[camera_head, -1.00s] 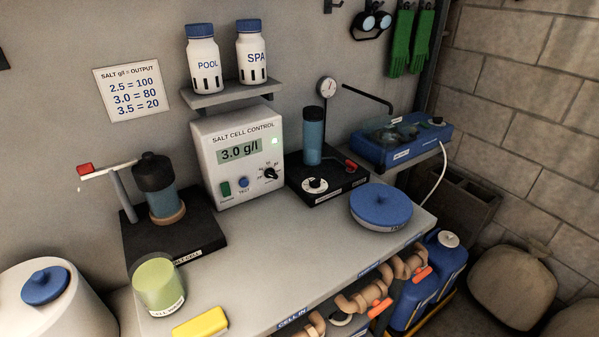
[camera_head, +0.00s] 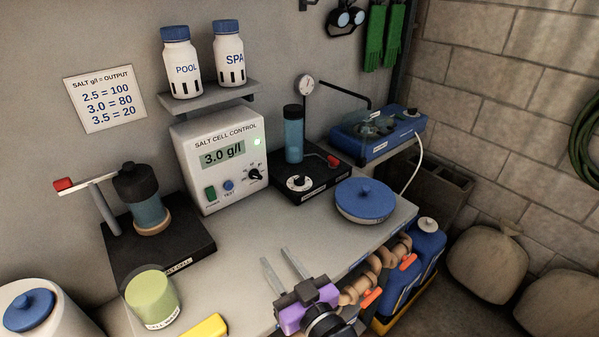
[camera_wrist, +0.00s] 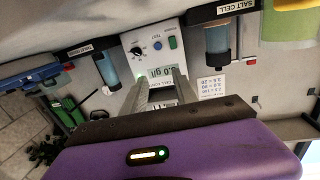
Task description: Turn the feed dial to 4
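A dial with a black knob on a white disc (camera_head: 299,183) sits on the black stand (camera_head: 318,190) that carries a blue cylinder. A black pointer knob (camera_head: 255,175) is on the front of the white salt cell control box (camera_head: 190,150); it shows in the wrist view (camera_wrist: 137,50). A small knob (camera_head: 411,112) is on the blue unit at the back right. I cannot read which is marked feed, nor the dials' numbers. My purple gripper (camera_head: 276,256) is over the bench's front edge, open and empty, apart from all dials. Its fingers also show in the wrist view (camera_wrist: 157,85).
A blue-lidded round tub (camera_head: 364,198) stands right of my gripper. The salt cell stand (camera_head: 190,240) with its red-tipped lever, a green cup (camera_head: 152,298) and a yellow block (camera_head: 205,328) are at left. The bench middle is clear. Pipes (camera_head: 385,258) run below the front edge.

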